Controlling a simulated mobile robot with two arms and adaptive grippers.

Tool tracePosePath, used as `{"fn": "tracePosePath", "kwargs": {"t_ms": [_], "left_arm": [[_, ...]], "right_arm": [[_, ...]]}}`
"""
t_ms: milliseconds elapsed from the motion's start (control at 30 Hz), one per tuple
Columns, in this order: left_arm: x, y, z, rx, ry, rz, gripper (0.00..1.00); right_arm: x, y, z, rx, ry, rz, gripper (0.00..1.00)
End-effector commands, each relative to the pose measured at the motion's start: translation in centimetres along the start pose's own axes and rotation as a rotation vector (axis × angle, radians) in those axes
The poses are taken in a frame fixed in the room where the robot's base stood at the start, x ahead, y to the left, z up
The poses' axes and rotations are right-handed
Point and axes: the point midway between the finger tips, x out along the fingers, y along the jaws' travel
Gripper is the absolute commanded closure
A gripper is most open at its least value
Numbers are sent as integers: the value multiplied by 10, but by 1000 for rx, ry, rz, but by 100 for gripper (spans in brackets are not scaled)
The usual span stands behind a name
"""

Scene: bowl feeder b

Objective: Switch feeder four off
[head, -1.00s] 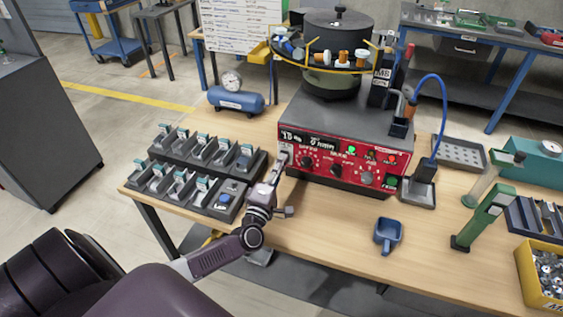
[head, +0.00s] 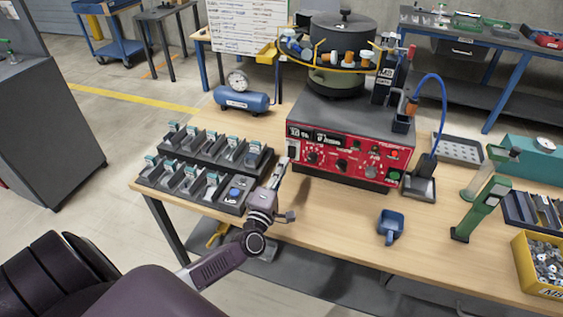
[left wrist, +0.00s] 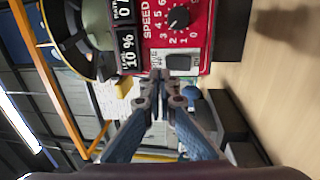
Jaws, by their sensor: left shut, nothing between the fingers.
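The bowl feeder's control box has a red front panel (head: 345,158) with a display, knobs and buttons. A black bowl (head: 338,55) stands on top. My left gripper (head: 283,166) is at the left end of the panel, shut and empty. In the left wrist view its fingertips (left wrist: 180,76) are right at the switch's edge; I cannot tell whether they touch. No feeder number is readable. My right gripper is not in view.
A black rack of parts (head: 207,165) stands left of my gripper. A blue air tank (head: 241,101) is behind it. A blue scoop (head: 390,226), a green stand (head: 482,208) and a yellow bin (head: 541,262) are to the right.

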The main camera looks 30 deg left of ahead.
Motion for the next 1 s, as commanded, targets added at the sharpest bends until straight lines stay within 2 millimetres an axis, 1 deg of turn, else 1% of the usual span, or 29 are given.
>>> {"fn": "tracePosePath", "kwargs": {"t_ms": [33, 100, 200, 267, 400, 500, 600, 800, 1000], "left_arm": [[-8, 0, 0, -1, -1, -2, 100], [-17, 3, 0, -1, 0, -1, 100], [-32, 6, 0, 0, -1, -2, 100], [-41, 9, 0, 0, 0, -2, 100], [-64, 14, 0, 0, 0, -2, 100], [-76, 17, 0, 0, 0, -1, 100], [-83, 20, 0, 1, 0, -1, 100], [-88, 21, 0, 1, 0, 0, 100], [-88, 22, 0, 1, 0, 0, 100]], "right_arm": [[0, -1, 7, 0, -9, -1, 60], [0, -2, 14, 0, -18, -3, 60], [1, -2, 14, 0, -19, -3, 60], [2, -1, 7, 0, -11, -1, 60], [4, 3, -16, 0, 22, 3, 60], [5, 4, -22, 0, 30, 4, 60], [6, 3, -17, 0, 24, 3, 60], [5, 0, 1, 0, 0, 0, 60], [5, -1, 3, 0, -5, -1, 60]]}}
